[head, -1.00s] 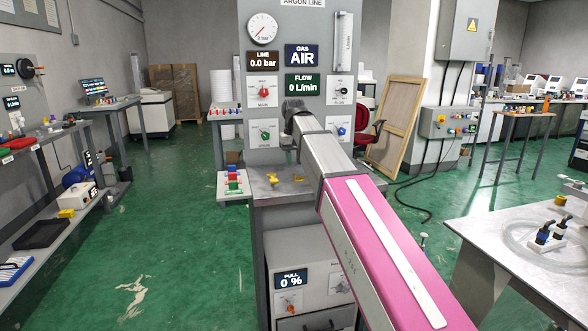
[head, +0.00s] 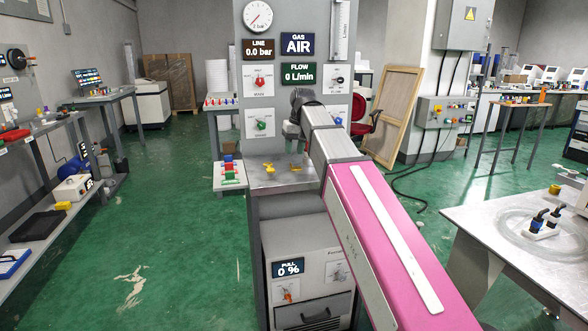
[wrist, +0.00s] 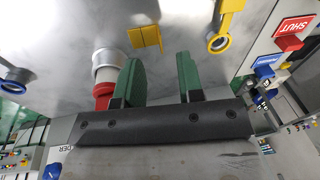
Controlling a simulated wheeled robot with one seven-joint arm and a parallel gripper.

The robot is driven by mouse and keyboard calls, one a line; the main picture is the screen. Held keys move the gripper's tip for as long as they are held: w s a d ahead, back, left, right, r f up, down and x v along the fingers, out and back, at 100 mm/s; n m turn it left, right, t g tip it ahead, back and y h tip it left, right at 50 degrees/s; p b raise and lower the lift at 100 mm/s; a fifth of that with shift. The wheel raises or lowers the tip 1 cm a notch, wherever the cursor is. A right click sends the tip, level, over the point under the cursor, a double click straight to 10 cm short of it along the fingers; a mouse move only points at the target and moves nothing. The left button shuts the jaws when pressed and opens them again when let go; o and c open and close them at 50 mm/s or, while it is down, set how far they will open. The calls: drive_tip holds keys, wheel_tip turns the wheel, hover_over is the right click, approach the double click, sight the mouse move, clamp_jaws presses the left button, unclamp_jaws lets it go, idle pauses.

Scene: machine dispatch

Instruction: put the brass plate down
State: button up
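A small flat yellow piece, which looks like the brass plate, lies on the grey metal bench top in the wrist view (wrist: 145,38). It seems to be the right one of two small yellow things in the head view (head: 295,168). My gripper (wrist: 159,75) has its two green fingers apart, with only bare metal showing between them. The plate lies beyond the fingertips, apart from them. In the head view my arm hides the fingers.
A yellow ring with a handle (wrist: 218,43) lies right of the plate in the wrist view. A gauge panel (head: 285,50) rises behind the bench. A side tray (head: 229,176) holds coloured blocks.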

sight(291, 168)
drive_tip(key=shift+w+a+f, duration=0.15)
drive_tip(key=shift+a+f, duration=0.05)
drive_tip(key=shift+f, duration=0.7)
drive_tip(key=shift+w+a+f, duration=0.1)
drive_tip(key=shift+a+f, duration=0.05)
drive_tip(key=shift+f, duration=0.8)
drive_tip(key=shift+w+a+f, duration=0.15)
drive_tip(key=shift+a+f, duration=0.05)
drive_tip(key=shift+f, duration=0.7)
clamp_jaws()
